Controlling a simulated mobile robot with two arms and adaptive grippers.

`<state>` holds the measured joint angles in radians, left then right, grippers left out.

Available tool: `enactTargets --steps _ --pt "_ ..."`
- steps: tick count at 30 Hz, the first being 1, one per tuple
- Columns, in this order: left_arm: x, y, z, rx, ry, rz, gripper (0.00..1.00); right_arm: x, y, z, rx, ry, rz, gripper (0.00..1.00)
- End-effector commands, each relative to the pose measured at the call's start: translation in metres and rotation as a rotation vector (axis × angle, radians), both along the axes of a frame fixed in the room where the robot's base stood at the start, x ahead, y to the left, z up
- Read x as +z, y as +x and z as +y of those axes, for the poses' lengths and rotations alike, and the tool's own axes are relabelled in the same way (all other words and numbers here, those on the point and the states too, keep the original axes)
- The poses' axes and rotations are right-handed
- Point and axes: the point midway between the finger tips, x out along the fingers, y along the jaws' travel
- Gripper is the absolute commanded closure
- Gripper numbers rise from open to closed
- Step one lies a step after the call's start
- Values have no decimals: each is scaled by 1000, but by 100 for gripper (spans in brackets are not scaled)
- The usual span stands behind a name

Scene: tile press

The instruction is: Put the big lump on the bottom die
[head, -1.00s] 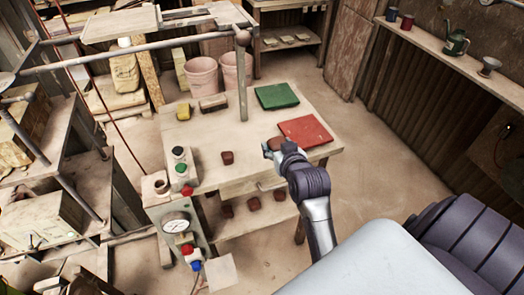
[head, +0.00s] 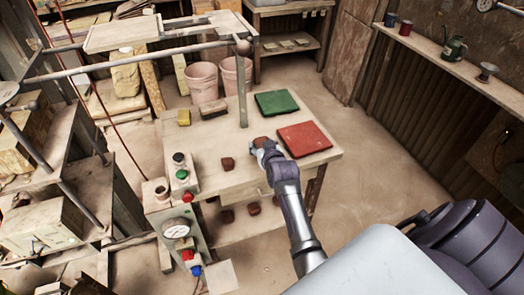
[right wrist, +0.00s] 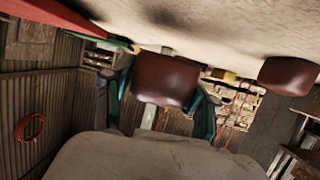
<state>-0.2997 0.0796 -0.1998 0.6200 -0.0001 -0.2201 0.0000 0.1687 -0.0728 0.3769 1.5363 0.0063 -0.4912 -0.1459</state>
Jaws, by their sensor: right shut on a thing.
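My right gripper (head: 262,148) is shut on a reddish-brown lump (head: 259,142) over the work table, left of the red mat. In the right wrist view this lump (right wrist: 166,79) sits between the two teal fingers (right wrist: 163,98); I cannot tell whether it touches the table. A second brown lump (head: 227,163) lies apart on the table near the front left; it also shows in the right wrist view (right wrist: 290,74). I cannot tell their true sizes apart. No bottom die can be clearly made out. My left gripper is out of view.
The table (head: 215,142) carries a red mat (head: 305,139), a green mat (head: 277,103), a yellow block (head: 184,117) and a brush-like block (head: 213,112). An upright post (head: 243,95) rises from it. A control box (head: 178,235) stands at front left. Brown lumps (head: 253,209) lie on the lower shelf.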

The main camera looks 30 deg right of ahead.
Motion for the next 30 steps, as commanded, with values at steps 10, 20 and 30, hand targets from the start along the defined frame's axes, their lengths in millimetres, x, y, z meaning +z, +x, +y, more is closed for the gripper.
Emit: enactTargets --steps 10,20,30 --pt "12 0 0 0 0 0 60 -27 -1 0 -1 -1 -2 88" --pt "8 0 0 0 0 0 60 -33 -1 0 0 -1 -1 88" --pt "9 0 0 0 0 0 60 -32 -1 0 0 1 2 17"
